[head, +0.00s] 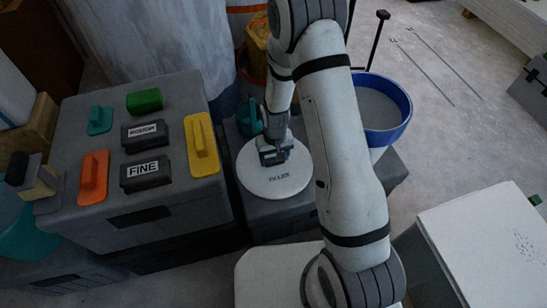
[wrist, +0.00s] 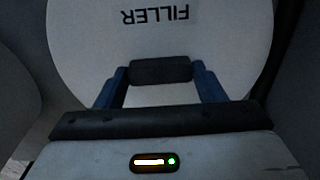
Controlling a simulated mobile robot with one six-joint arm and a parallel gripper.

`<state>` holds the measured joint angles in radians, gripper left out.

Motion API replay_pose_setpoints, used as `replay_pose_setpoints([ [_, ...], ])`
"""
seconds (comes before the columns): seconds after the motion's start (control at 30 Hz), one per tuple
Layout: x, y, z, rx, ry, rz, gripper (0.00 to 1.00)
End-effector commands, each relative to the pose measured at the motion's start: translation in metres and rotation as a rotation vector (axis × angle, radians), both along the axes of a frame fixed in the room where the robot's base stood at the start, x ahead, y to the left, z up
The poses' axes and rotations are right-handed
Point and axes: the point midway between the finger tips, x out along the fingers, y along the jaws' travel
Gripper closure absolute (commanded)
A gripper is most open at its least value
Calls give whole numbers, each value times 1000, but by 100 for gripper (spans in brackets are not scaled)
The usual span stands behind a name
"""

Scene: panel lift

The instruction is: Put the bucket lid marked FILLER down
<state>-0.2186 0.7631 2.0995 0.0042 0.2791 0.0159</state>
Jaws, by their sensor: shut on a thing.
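The bucket lid (head: 262,187) is a white round disc marked FILLER, in the middle of the head view over a dark grey case (head: 290,222). My gripper (head: 275,156) is above its centre, shut on the lid's dark handle. In the wrist view the lid (wrist: 220,40) fills most of the picture, with its lettering upside down. There the two blue fingers of my gripper (wrist: 162,88) are on either side of the dark handle (wrist: 160,71). The lid looks about level. I cannot tell whether its underside touches the case.
A blue-rimmed bucket (head: 408,112) stands right of the lid, partly behind my arm. On the left, a grey case (head: 100,220) carries sanding blocks, including a yellow one (head: 201,145) and a black one marked FINE (head: 146,172). A white-topped box (head: 490,240) stands at the lower right.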

Motion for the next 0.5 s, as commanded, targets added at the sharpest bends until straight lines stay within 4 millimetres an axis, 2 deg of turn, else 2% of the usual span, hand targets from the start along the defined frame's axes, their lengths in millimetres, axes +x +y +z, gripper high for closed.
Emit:
replay_pose_setpoints([
  [0.23, 0, 0, -4, 0, 0, 1, 63],
  [0.27, 0, 0, -2, 0, 0, 1, 34],
  [0.5, 0, 0, -2, 0, 1, 1, 15],
])
